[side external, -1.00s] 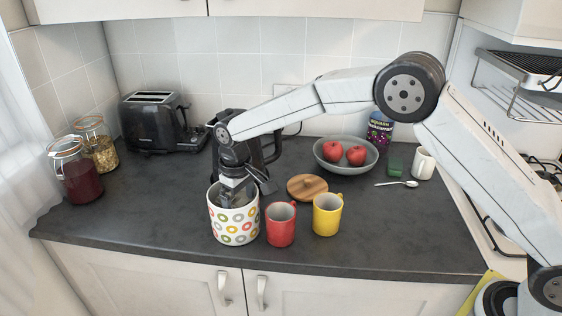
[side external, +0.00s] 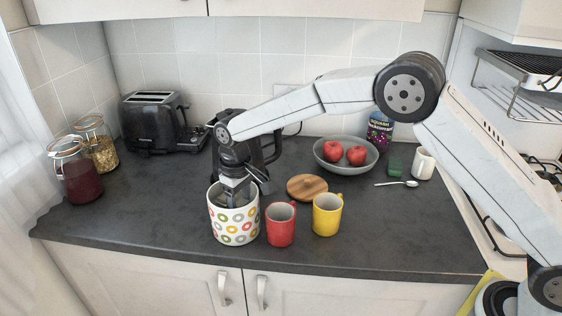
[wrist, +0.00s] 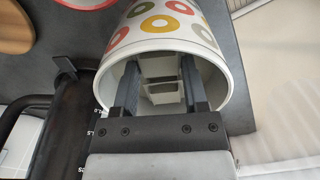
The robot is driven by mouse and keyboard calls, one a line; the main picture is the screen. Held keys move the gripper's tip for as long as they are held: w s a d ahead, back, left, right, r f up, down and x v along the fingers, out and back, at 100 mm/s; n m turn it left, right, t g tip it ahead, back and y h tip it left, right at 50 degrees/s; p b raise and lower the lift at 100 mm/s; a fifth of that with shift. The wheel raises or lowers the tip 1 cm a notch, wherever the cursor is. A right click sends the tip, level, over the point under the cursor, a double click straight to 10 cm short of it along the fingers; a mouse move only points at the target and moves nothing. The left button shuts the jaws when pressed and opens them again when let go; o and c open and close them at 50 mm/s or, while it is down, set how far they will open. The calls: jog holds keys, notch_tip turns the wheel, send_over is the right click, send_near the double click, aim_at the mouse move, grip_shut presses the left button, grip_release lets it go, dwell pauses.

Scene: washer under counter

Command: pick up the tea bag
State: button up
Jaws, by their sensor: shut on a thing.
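A white canister with coloured rings (side external: 234,222) stands open-topped on the counter; it also shows in the wrist view (wrist: 165,24). My gripper (side external: 236,194) points down into its mouth. In the wrist view both dark fingers of my gripper (wrist: 159,88) reach inside the canister, with a gap between them. A pale, boxy shape, the tea bag as far as I can tell (wrist: 162,92), lies between the fingers, and they are shut on it. The canister wall hides the fingertips and the tea bag in the side view.
A red mug (side external: 281,228) and a yellow mug (side external: 327,216) stand close to the canister's right. A round wooden lid (side external: 307,187) lies behind them. A black kettle (side external: 268,150) stands just behind my gripper.

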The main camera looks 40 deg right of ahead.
jog(key=shift+r, duration=0.15)
jog(key=shift+r, duration=0.6)
jog(key=s+d+r, duration=0.3)
jog(key=s+r, duration=0.8)
jog(key=s, duration=0.2)
jog(key=shift+s+d+r, duration=0.25)
jog(key=shift+d, duration=0.05)
jog(key=shift+d, duration=0.1)
dwell(0.6)
jog(key=w+d+f, duration=0.1)
jog(key=w+d, duration=0.1)
jog(key=d, duration=1.3)
jog(key=shift+w+f, duration=0.15)
jog(key=shift+f, duration=0.1)
